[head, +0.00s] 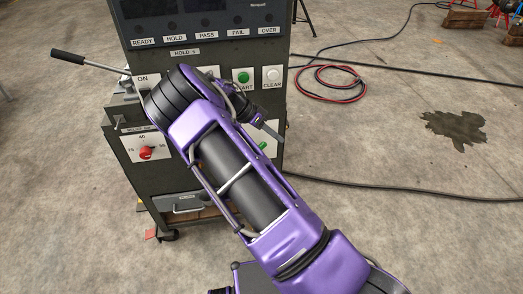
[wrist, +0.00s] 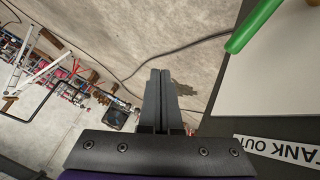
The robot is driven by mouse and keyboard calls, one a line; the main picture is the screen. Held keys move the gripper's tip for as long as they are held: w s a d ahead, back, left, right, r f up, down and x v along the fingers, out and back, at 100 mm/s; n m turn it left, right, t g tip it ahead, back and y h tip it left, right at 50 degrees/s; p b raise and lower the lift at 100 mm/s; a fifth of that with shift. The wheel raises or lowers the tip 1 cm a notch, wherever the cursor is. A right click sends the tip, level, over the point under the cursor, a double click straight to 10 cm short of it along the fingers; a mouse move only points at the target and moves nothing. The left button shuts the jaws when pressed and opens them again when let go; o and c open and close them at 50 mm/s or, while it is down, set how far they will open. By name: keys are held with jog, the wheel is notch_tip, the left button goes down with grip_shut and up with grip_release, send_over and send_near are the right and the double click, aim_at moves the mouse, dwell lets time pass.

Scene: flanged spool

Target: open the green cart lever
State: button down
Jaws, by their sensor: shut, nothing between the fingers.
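A green bar-like handle (wrist: 256,24), which looks like the green lever, shows at the top right of the wrist view, in front of a pale plate on the dark cart side. Only part of it is in view. In the head view a small green bit (head: 262,145) shows at the cart's right edge, just below my gripper (head: 279,133); I cannot tell if it is the lever. In the wrist view my gripper (wrist: 160,72) has its fingers together with nothing between them, left of the green handle and apart from it.
The dark cart (head: 135,165) carries labelled buttons, a red knob (head: 146,153) and a black-gripped lever (head: 67,57) at its upper left. A label (wrist: 290,150) ending "ANK OUT" is near my gripper.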

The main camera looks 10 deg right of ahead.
jog(key=s+d+r+n+t+h, duration=0.1)
jog(key=s+d+n+t+h, duration=0.25)
jog(key=n, duration=0.55)
jog(key=s+d+r+n+h, duration=0.1)
jog(key=s+d+n+h, duration=0.1)
jog(key=d+n+h, duration=0.55)
jog(key=s+a+f+m+t+y, duration=0.1)
jog(key=a+f+m+t+y, duration=0.6)
jog(key=m, duration=0.9)
jog(key=a+f+m+t+y, duration=0.65)
jog(key=m+y, duration=0.25)
jog(key=m, duration=0.8)
jog(key=f+b+x, duration=0.1)
jog(key=b+x, duration=0.1)
jog(key=x, duration=0.8)
jog(key=shift+n, duration=0.25)
jog(key=shift+s+a+r, duration=0.1)
jog(key=shift+a+r, duration=0.55)
jog(key=shift+a, duration=0.2)
jog(key=shift+s+a+r, duration=0.1)
jog(key=shift+a+r, duration=0.6)
jog(key=shift+a, duration=0.15)
jog(key=shift+a, duration=0.15)
